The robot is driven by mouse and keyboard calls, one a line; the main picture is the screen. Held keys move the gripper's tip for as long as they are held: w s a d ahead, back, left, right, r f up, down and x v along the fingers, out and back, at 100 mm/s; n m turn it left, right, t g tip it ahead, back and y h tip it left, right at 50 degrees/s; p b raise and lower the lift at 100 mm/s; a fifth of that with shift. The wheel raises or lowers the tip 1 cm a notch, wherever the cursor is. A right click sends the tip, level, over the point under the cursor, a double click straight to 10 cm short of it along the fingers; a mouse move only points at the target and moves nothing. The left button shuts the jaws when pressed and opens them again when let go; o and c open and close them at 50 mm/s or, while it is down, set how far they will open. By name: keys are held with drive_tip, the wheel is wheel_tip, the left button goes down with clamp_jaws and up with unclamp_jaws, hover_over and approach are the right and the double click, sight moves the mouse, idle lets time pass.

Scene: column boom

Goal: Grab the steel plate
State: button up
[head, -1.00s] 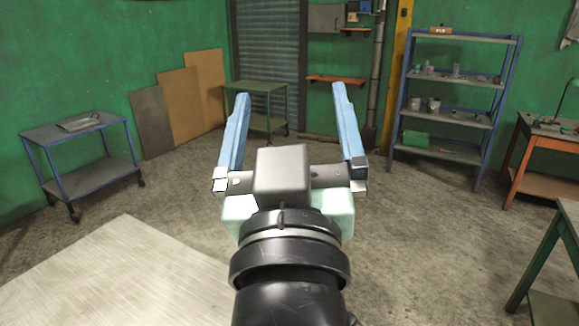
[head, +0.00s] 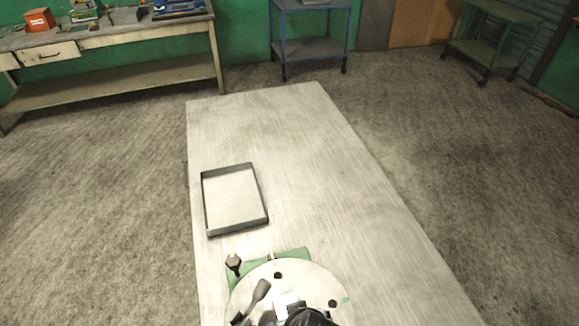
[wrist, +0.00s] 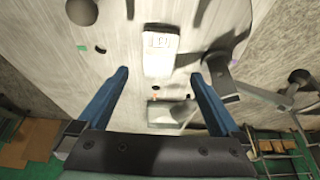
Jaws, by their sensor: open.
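My gripper (wrist: 160,73) shows in the wrist view with its two blue fingers apart and nothing held between them. Beyond the fingers is a pale round disc (wrist: 115,28) with dark holes. A white block (wrist: 160,50) with dark lettering stands out between the fingertips. A small flat grey piece (wrist: 173,112) shows nearer the palm. In the head view the disc (head: 305,275) is at the bottom edge, over the near end of the table (head: 290,130). I cannot tell which of these, if any, is the steel plate. The gripper's fingers are outside the head view.
A dark-rimmed shallow tray (head: 262,200) lies on the table beyond the disc. A green piece (head: 296,254) shows beside the disc, with a dark knobbed part (head: 233,262). The table's far end is bare. A workbench (head: 120,38) and a blue cart (head: 312,48) stand behind.

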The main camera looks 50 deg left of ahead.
drive_tip(key=shift+p+x, duration=0.85)
drive_tip(key=shift+x, duration=2.55)
drive_tip(key=shift+w, duration=0.1)
clamp_jaws()
drive_tip(key=shift+r, duration=0.1)
